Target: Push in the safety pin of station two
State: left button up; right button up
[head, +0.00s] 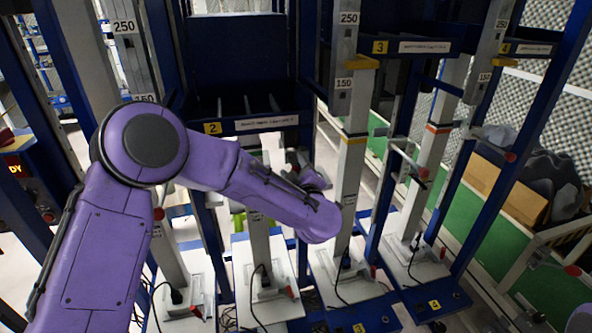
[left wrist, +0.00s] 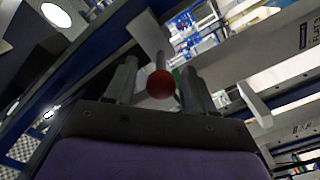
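Station two carries a yellow number 2 label (head: 212,128) on its dark blue shelf front. Its grey post (head: 260,240) rises from a white base below my purple left arm. In the left wrist view, a red ball knob (left wrist: 161,84) on a pale rod shows between the two fingers of my left gripper (left wrist: 160,85). The fingers are apart, with a gap on each side of the knob; I cannot tell how far ahead of them it lies. In the head view, my left gripper (head: 294,160) is largely hidden behind my wrist, and station two's knob cannot be made out. My right gripper is out of view.
Station three (head: 380,47) and station four (head: 504,48) stand to the right, with blue uprights close together. Cables lie over the white bases. A cardboard box (head: 500,185) stands behind.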

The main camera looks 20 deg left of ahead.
pick_arm(q)
jog(key=b+v, duration=0.2)
jog(key=v, duration=0.8)
jog(key=shift+s, duration=0.15)
jog(key=shift+d, duration=0.15)
